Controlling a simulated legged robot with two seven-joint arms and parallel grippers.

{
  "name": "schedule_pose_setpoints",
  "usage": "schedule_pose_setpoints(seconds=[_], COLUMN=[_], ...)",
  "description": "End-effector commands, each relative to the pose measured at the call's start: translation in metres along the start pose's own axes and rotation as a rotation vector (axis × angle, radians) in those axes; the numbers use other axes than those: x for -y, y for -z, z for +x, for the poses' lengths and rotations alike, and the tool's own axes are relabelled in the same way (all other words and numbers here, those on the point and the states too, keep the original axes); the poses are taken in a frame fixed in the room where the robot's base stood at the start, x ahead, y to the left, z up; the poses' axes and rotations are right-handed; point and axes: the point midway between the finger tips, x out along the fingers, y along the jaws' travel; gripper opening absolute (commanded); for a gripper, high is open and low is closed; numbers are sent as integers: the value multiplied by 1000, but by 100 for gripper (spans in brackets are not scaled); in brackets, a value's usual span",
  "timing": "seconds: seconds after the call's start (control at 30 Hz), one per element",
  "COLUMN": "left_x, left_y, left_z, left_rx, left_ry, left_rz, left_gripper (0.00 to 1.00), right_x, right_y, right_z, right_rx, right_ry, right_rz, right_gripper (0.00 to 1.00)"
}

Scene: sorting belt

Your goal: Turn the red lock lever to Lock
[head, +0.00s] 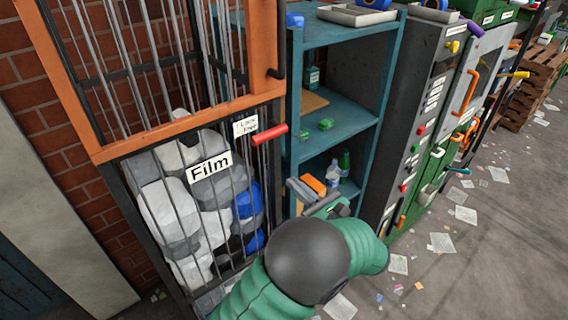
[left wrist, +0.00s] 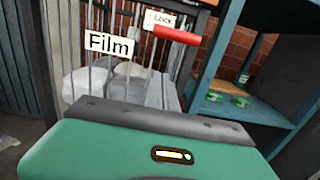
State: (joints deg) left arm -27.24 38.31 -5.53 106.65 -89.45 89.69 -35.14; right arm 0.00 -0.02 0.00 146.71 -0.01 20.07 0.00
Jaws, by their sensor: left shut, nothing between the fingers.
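The red lock lever (head: 270,134) sticks out from the right side of the barred cage, just below its orange frame. It also shows in the left wrist view (left wrist: 177,36), above my gripper. A small white label (head: 245,126) with "Lock" on it sits behind the lever; its smaller text is hard to read. My left gripper (head: 299,190) is shut and empty, below and to the right of the lever and apart from it. In the left wrist view the dark finger edge (left wrist: 165,120) spans the middle. My right gripper is not in view.
The cage holds white, grey and blue bundles behind bars with a "Film" sign (head: 209,167). A teal shelf (head: 345,105) with bottles and green items stands right of the lever. A grey control cabinet (head: 415,110) stands farther right. Papers litter the open floor (head: 480,240).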

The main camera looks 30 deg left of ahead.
Motion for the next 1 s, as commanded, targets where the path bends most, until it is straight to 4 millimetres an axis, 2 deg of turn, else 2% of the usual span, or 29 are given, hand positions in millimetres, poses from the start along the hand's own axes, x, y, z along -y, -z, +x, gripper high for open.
schedule_pose_setpoints(seconds=[0.43,0.5,0.63,1.0], left_x=[-3,-3,-2,-1], left_y=[-6,-21,-36,-39], left_z=[94,97,101,103], left_rx=[-1,-1,0,0], left_ry=[-7,-4,-3,-3], left_rz=[1,-3,-2,-1], left_gripper=[0,0,0,0], right_x=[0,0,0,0], right_y=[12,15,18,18], right_z=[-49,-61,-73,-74], right_rx=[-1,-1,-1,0], right_ry=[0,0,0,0], right_rz=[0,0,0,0], right_gripper=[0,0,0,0])
